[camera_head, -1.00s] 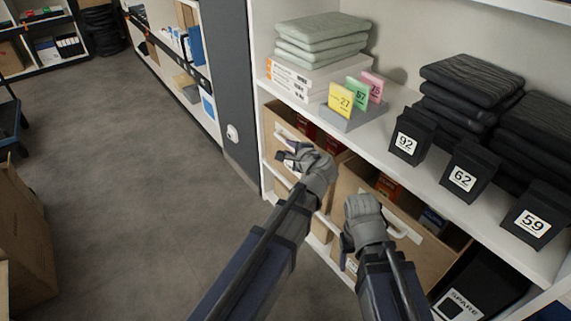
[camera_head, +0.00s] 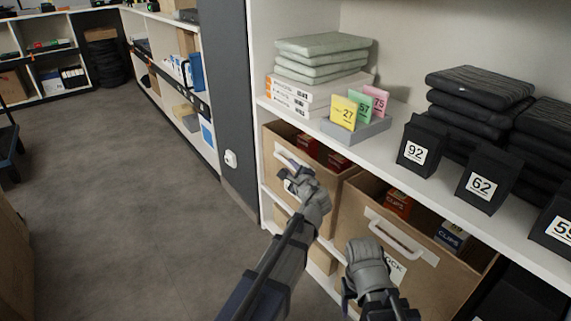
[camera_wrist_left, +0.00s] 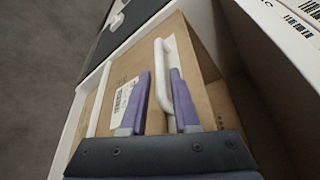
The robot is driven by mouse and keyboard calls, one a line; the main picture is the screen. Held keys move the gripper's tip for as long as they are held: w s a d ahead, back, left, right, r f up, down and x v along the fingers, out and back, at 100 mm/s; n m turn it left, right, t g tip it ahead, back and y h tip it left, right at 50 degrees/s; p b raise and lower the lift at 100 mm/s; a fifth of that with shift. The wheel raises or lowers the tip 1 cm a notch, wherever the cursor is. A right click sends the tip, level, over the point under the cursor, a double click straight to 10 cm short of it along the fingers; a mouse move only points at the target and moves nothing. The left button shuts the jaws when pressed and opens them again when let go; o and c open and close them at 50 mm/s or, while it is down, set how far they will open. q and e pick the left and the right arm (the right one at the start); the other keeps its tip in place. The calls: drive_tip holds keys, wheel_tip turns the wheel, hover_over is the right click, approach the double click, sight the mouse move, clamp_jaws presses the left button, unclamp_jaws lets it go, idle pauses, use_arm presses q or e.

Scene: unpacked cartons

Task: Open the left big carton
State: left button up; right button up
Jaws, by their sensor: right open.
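The left big carton (camera_head: 272,142) is a brown box on the shelf under the white top board, with red packs showing inside. Its white handle (camera_head: 287,156) is on the front face. My left gripper (camera_head: 296,180) is at this handle. In the left wrist view, its two purple fingers (camera_wrist_left: 160,98) are apart on either side of the white handle (camera_wrist_left: 165,68), with a gap on the left finger's side. My right gripper (camera_head: 350,292) is lower, in front of the right big carton (camera_head: 365,200); its fingertips are partly hidden by its own hand.
The white shelf board (camera_head: 300,112) above the cartons holds folded grey cloths (camera_head: 320,55), numbered cards (camera_head: 358,108) and black numbered boxes (camera_head: 487,180). A dark post (camera_head: 222,80) stands left of the shelf. The grey floor (camera_head: 110,170) to the left is clear.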

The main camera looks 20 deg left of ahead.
sight(287, 164)
use_arm(q)
drive_tip(key=b+x, duration=0.1)
drive_tip(key=x, duration=0.5)
drive_tip(key=shift+s, duration=0.1)
clamp_jaws()
idle(1.2)
